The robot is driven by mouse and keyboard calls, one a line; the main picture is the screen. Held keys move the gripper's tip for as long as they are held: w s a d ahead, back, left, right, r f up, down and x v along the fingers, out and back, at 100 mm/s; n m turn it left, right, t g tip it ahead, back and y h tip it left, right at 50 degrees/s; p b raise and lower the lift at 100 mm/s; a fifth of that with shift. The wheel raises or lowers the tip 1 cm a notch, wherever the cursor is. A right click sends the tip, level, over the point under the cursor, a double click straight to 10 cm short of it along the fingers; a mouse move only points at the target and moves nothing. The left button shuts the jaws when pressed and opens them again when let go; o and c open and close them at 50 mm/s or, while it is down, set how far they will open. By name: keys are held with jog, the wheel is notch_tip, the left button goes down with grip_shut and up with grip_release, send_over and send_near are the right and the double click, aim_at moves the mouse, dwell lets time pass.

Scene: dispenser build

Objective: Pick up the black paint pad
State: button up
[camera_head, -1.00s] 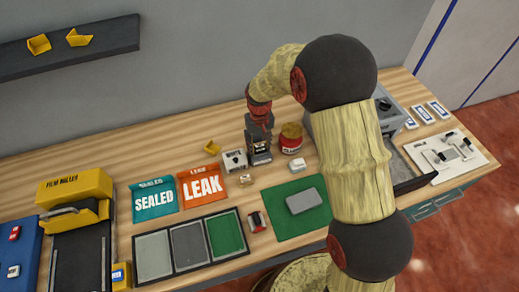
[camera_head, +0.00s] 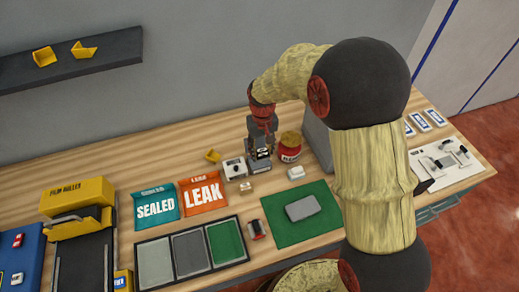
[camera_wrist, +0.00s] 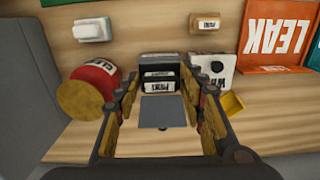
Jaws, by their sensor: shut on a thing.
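The black paint pad (camera_wrist: 158,76) shows in the wrist view as a dark block with white labels and a flat grey face towards the camera. My gripper (camera_wrist: 162,100) has one finger on each side of it and is shut on it. In the head view the gripper (camera_head: 262,132) points down onto the dark block (camera_head: 260,156) near the back of the wooden bench. The fingers hide part of the pad's sides. I cannot tell whether its bottom touches the bench.
A red jar (camera_head: 289,147) stands close on the right, and a white box (camera_head: 235,169) close on the left. A yellow piece (camera_head: 212,156) lies behind that box.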

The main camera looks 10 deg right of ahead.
jog(key=s+d+r+p, duration=0.2)
jog(key=s+r, duration=0.4)
jog(key=s, duration=0.4)
jog(key=shift+s, duration=0.35)
jog(key=shift+r, duration=0.1)
jog(key=o, duration=0.4)
jog(key=c, duration=0.3)
jog(key=shift+c, duration=0.7)
jog(key=shift+r, duration=0.1)
